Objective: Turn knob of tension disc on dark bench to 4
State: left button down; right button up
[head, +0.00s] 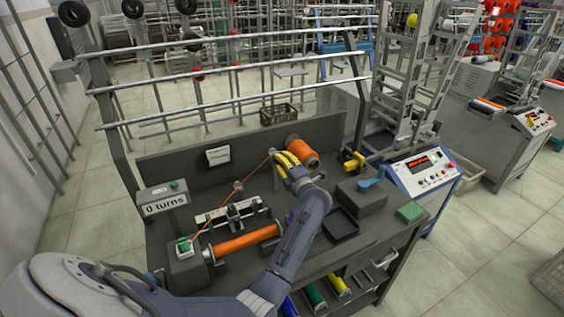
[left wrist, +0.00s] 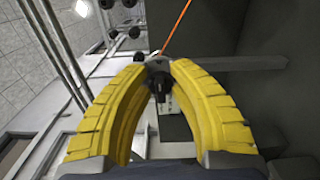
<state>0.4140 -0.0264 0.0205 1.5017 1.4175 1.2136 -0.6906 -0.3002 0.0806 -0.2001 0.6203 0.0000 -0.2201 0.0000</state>
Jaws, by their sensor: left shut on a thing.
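My left gripper (head: 277,156) has yellow fingers and reaches over the dark bench (head: 330,262) to its back part. In the left wrist view its fingertips (left wrist: 158,66) close around a small dark knob (left wrist: 159,86), the tension disc's as far as I can tell. The gripper is shut on it. An orange thread (left wrist: 178,27) runs up from just beyond the fingertips. In the head view the thread (head: 256,168) leads from the fingertips down left past a small guide (head: 238,186). The fingers largely hide the disc, and no scale number is readable. My right gripper is not in view.
An orange spool (head: 302,150) lies close behind my left gripper. An orange roller (head: 248,242) and a "0 turns" display (head: 164,205) are at the left. A dark box with a blue lever (head: 371,180), a black tray (head: 341,224) and a green block (head: 410,212) are at the right.

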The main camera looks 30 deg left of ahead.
pick_arm(q)
jog(key=shift+m, duration=0.4)
jog(key=c, duration=1.5)
grip_release()
jog(key=shift+v, duration=3.75)
jog(key=shift+w+r, duration=0.1)
